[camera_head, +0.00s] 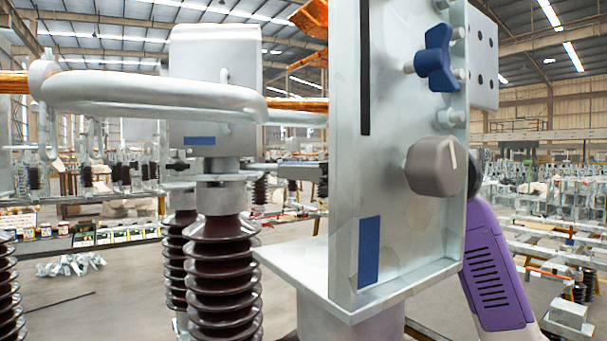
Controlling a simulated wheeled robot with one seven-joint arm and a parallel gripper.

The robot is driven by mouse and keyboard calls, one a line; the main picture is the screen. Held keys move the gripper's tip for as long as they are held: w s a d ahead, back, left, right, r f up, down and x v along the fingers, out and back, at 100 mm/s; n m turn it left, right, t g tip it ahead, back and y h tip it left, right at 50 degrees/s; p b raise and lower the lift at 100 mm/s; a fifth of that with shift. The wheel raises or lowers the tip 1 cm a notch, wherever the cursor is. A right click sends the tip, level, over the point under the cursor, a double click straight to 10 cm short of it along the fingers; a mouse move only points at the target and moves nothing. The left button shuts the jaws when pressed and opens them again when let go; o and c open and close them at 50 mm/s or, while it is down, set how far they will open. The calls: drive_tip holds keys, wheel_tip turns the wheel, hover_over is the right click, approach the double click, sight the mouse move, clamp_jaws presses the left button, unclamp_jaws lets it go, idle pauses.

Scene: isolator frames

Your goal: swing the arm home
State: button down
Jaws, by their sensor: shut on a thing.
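A grey tubular arm (150,92) with a long closed loop runs across the upper left, near the top of a brown ribbed insulator (222,270). Copper-coloured bar shows at its left end and to its right. I cannot tell from this view whether the tubular arm is seated in a contact. A tall pale metal plate (410,225) stands upright at centre right. It carries a blue wing knob (437,58) and a grey round knob (434,167). A purple and white link of my arm shows behind the plate's right edge. My gripper is not visible.
The plate's flat base (285,262) juts out left toward the insulator. A pale metal box (214,75) rises behind the tubular arm. More insulators (8,290) stand at the left edge. Racks of parts fill the hall behind. Bare floor shows at lower left.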

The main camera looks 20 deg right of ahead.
drive_tip(key=c, duration=1.3)
unclamp_jaws()
drive_tip(key=shift+o, duration=0.2)
drive_tip(key=b+v, duration=0.1)
drive_tip(key=v, duration=0.6)
drive_tip(key=shift+s+d, duration=0.25)
drive_tip(key=shift+s, duration=0.1)
